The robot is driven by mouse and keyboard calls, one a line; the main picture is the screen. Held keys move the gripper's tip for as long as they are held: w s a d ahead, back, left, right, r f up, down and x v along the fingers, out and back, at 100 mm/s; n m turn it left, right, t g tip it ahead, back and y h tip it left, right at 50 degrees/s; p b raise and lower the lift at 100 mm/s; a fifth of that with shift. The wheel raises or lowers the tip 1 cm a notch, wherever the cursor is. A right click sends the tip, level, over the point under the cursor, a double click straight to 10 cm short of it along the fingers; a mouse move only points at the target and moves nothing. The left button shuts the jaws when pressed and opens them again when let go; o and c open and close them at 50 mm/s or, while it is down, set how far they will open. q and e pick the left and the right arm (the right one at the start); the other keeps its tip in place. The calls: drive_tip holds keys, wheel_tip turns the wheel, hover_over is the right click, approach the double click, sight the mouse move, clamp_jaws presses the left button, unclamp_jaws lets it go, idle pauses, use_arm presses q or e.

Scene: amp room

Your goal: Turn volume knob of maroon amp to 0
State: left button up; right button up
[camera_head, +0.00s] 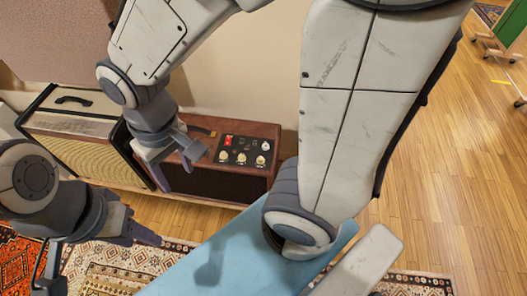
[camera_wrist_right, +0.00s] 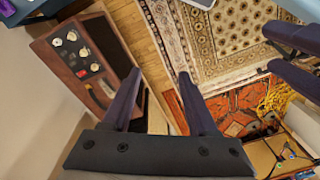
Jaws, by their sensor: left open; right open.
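The maroon amp (camera_head: 262,130) stands against the wall, with a black control panel holding a red switch (camera_head: 228,140) and several pale knobs (camera_head: 241,158). Its labels are too small to read, so I cannot tell which knob is the volume. In the right wrist view the amp (camera_wrist_right: 50,62) is at the left, its knobs (camera_wrist_right: 71,36) clear of the fingers. My right gripper (camera_head: 172,172) is open and empty, over the amp's left end, left of the panel; its fingers (camera_wrist_right: 158,88) frame no knob. My left gripper (camera_head: 142,228) is open and empty at the lower left, away from the amp.
A cream amp (camera_head: 72,125) with a black handle stands left of the maroon one. Patterned rugs (camera_head: 105,268) cover the floor in front. Wooden floor (camera_head: 450,180) is open at the right. The wall is close behind the amps.

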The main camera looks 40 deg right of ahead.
drive_tip(key=w+d+f+m+b, duration=0.4)
drive_tip(key=w+d+f+m, duration=0.3)
drive_tip(key=w+d+f, duration=0.3)
drive_tip(key=m+b, duration=0.7)
drive_tip(key=m, duration=0.6)
hover_over(261, 158)
wheel_tip(261, 158, down, 22)
drive_tip(key=shift+h, duration=0.4)
wheel_tip(261, 158, down, 9)
drive_tip(key=shift+a+f+b, duration=0.1)
drive_tip(key=shift+a+b, duration=0.05)
drive_tip(key=shift+b, duration=0.45)
use_arm(q)
wheel_tip(261, 158, down, 14)
use_arm(e)
drive_tip(key=shift+f, duration=0.75)
use_arm(q)
drive_tip(key=shift+d+f, duration=0.1)
use_arm(e)
clamp_jaws()
